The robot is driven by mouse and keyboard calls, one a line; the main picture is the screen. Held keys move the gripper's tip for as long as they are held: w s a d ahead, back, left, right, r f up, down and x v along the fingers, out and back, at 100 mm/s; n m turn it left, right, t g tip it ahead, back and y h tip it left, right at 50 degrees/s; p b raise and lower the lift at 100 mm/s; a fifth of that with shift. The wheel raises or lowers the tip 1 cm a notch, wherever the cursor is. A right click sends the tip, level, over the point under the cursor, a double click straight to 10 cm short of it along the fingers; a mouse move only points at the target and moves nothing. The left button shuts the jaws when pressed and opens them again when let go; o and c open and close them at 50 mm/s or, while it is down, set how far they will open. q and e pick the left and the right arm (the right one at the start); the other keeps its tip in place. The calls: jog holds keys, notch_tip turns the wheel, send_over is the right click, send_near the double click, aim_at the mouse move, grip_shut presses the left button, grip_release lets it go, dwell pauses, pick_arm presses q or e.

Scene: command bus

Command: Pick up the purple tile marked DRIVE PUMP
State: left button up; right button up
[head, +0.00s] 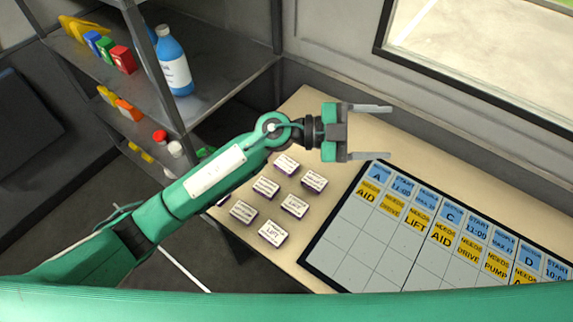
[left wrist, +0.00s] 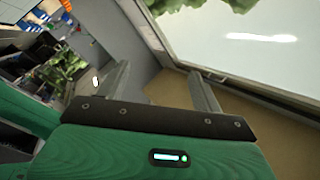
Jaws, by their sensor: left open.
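Several purple-sided tiles with white labelled tops lie on the beige table, left of the board. They include a back tile (head: 286,165), a right tile (head: 314,180), a left tile (head: 266,187), a middle tile (head: 295,206), a front-left tile (head: 243,211) and a front tile (head: 272,232). The middle and front ones seem to read LIFT. I cannot tell which is marked DRIVE PUMP. My left gripper (head: 378,132) is open and empty, to the right of the tiles. The left wrist view shows its spread fingers (left wrist: 160,84), with no tile between them. My right gripper is not in view.
A dark-framed board (head: 350,240) with blue and yellow cards lies on the table (head: 290,115). A shelf (head: 215,85) at the left holds a blue bottle (head: 173,65) and small coloured packs. A wall and window (head: 480,60) stand behind the table.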

pick_arm(q)
notch_tip(320, 180, down, 6)
jog(key=f+m+g+y, duration=0.1)
jog(key=m+g+y, duration=0.1)
jog(key=y, duration=0.4)
jog(key=n+t+y, duration=0.3)
jog(key=y, duration=1)
send_over(286, 163)
notch_tip(286, 163, down, 6)
jog(key=f+p, duration=0.1)
jog(key=f, duration=0.2)
jog(key=f+p, duration=0.1)
jog(key=f, duration=0.3)
jog(key=shift+s+a+f, duration=0.1)
jog(key=shift+a+f, duration=0.1)
jog(key=shift+f, duration=0.05)
jog(key=f, duration=0.1)
jog(key=f+p, duration=0.1)
jog(key=f, duration=0.1)
jog(key=f+p, duration=0.1)
jog(key=f, duration=0.1)
jog(key=shift+d+f, duration=0.15)
jog(key=shift+d, duration=0.1)
jog(key=shift+f, duration=0.2)
jog(key=c, duration=1)
jog(key=shift+c, duration=0.4)
jog(key=shift+r, duration=0.1)
